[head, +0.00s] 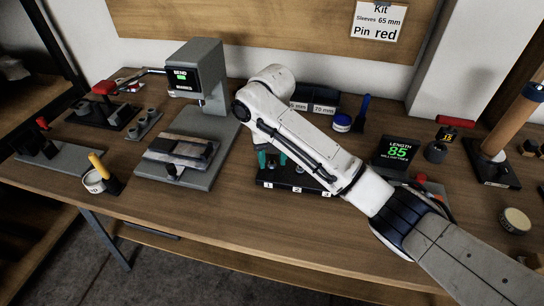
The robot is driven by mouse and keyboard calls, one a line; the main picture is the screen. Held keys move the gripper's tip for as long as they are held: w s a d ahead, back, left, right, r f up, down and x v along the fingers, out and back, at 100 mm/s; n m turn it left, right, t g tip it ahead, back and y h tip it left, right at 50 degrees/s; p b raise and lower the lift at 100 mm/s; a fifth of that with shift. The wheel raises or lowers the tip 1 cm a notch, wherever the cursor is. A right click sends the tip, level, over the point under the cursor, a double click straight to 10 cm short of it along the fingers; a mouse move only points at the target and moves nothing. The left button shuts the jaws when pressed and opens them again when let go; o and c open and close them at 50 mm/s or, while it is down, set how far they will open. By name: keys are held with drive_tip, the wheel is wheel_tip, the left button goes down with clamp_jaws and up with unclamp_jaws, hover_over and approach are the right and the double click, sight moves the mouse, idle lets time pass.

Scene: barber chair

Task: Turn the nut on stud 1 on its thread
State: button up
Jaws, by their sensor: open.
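The black stud block (283,186), with white labels 1, 2 and 3 along its front, sits on the bench under my arm. My gripper (272,160) points down at the block's left end, above label 1. Most of the gripper is hidden behind my white forearm. Stud 1 and its nut are too small and shaded to make out between the fingers. I cannot tell whether the fingers touch the nut. The rest of the block's top is largely covered by my arm.
A grey bending press (205,75) stands left of the block. A yellow-handled tool (98,165) and cup lie further left. A length display (397,150), a blue-lidded jar (342,122) and a brown roller (515,120) stand right.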

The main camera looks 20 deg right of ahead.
drive_tip(key=shift+c, duration=0.2)
clamp_jaws()
drive_tip(key=shift+r+m+p, duration=0.15)
drive_tip(key=shift+m+p, duration=0.15)
drive_tip(key=shift+p, duration=0.15)
